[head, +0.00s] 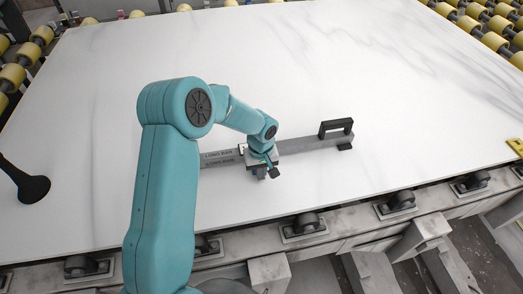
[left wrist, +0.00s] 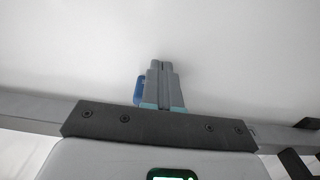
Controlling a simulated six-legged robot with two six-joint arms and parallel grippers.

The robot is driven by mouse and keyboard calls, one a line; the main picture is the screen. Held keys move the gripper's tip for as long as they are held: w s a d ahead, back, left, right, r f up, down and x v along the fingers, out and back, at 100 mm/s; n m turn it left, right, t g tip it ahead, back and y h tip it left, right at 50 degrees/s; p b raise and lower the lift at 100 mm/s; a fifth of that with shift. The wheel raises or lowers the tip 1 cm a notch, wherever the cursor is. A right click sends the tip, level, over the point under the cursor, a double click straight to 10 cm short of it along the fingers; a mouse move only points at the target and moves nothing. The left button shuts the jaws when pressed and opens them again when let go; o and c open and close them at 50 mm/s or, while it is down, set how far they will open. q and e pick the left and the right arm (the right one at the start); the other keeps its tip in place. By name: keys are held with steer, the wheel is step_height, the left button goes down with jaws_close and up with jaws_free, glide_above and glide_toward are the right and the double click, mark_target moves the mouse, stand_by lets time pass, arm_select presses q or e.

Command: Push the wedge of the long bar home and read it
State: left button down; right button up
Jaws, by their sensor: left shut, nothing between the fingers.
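The long bar (head: 310,143) is a grey straightedge lying flat on the white stone slab (head: 400,95), with lettering near its left part and a black handle (head: 336,126) near its right end. In the left wrist view the bar (left wrist: 45,108) crosses behind my gripper. My left gripper (head: 265,172) is over the middle of the bar, at its near side, fingers shut and empty. The shut fingers show in the left wrist view (left wrist: 162,75). A small blue piece (left wrist: 139,90) shows just left of them, possibly the wedge; whether they touch I cannot tell. No reading is legible.
A dark round-ended object (head: 33,188) lies at the slab's left side. Yellow rollers (head: 495,42) line the back and sides. Dark rollers on a metal frame (head: 308,223) run along the near edge. Most of the slab behind the bar is clear.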

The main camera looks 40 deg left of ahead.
arm_select(q)
steer(key=shift+w+a, duration=0.1)
steer(key=shift+a, duration=0.05)
stand_by(0.4)
steer(key=shift+w+a, duration=0.6)
steer(key=shift+a, duration=0.05)
steer(key=shift+w+a, duration=0.15)
steer(key=shift+a, duration=0.05)
steer(key=shift+w+a, duration=0.1)
steer(key=shift+a, duration=0.05)
stand_by(0.5)
steer(key=shift+r, duration=0.15)
stand_by(0.6)
steer(key=shift+r, duration=0.1)
stand_by(0.9)
steer(key=shift+b, duration=0.3)
